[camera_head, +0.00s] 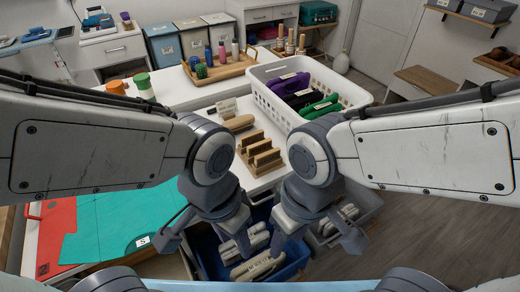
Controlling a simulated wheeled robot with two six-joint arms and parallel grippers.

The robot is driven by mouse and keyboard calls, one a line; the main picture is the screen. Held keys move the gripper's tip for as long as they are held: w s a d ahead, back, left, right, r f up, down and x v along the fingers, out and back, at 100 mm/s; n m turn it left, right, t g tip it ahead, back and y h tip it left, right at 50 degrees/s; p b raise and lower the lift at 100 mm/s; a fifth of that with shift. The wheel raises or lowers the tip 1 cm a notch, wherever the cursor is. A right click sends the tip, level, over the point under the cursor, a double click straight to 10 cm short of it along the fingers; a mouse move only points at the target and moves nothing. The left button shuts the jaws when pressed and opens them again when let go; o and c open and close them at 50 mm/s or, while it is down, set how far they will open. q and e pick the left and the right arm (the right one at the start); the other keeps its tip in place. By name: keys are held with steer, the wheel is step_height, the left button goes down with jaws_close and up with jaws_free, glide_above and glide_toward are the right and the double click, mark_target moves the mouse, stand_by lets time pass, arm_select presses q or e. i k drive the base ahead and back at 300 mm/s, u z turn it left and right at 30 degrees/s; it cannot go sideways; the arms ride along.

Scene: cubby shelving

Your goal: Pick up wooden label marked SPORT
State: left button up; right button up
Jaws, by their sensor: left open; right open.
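A small wooden label (227,108) with dark lettering stands on the white tabletop, left of the white basket. Its lettering is too small to read, so I cannot tell whether it says SPORT. A rounded tan wooden piece (238,124) lies just in front of it. A slotted wooden rack (261,154) sits nearer to me, between my two arms. My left gripper (207,240) is open, pointing down over the left part of the blue bin. My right gripper (316,238) is open, over the bins to the right. Both grippers are well nearer to me than the label and appear empty.
A white basket (345,92) holds purple, black and green items. Blue (300,262) and grey (372,206) bins with pale items stand below my grippers. A wooden tray (238,69) with bottles is behind. A teal sheet (120,225) lies left. Floor at right is clear.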

mark_target(258, 136)
steer(key=z, duration=2.3)
steer(key=i, duration=0.9)
steer(key=u, duration=3.25)
steer(key=i, duration=0.5)
steer(key=u, duration=0.05)
